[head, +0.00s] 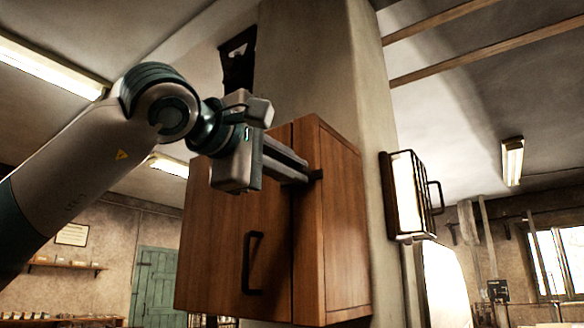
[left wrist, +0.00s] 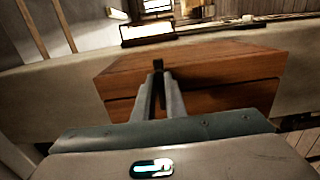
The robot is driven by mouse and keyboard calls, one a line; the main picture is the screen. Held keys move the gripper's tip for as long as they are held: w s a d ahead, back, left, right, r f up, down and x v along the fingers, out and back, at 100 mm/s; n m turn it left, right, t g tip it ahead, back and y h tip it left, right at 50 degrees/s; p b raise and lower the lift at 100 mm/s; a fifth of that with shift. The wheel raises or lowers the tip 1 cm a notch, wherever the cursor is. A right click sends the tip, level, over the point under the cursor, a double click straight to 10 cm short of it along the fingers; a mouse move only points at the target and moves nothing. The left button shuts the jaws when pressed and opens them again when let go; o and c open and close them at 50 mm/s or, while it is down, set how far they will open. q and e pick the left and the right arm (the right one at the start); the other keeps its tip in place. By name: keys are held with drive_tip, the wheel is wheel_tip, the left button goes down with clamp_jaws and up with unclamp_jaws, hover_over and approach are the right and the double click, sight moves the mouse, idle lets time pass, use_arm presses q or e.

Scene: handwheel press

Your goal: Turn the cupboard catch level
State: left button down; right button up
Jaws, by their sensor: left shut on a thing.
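The wooden cupboard (head: 345,235) is fixed to a pillar, and its door (head: 215,255) looks closed, with a black bar handle (head: 252,263). The small dark catch (head: 317,174) is near the cupboard's front edge, in the upper part. In the left wrist view the catch (left wrist: 158,64) shows as a dark piece between and just beyond my fingertips. My left gripper (head: 303,177) reaches in from the left and is shut on the catch. Its two fingers (left wrist: 158,78) are close together. The fingers hide most of the catch, so I cannot tell its tilt. My right gripper is not in view.
A caged wall lamp (head: 408,195) is on the pillar to the right of the cupboard. A dark hanging piece (head: 238,60) is on the pillar above the arm. A green door (head: 158,285) stands far back. The space left of the cupboard looks open.

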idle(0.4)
use_arm(q)
drive_tip(key=c, duration=1.8)
unclamp_jaws()
drive_tip(key=shift+s, duration=0.1)
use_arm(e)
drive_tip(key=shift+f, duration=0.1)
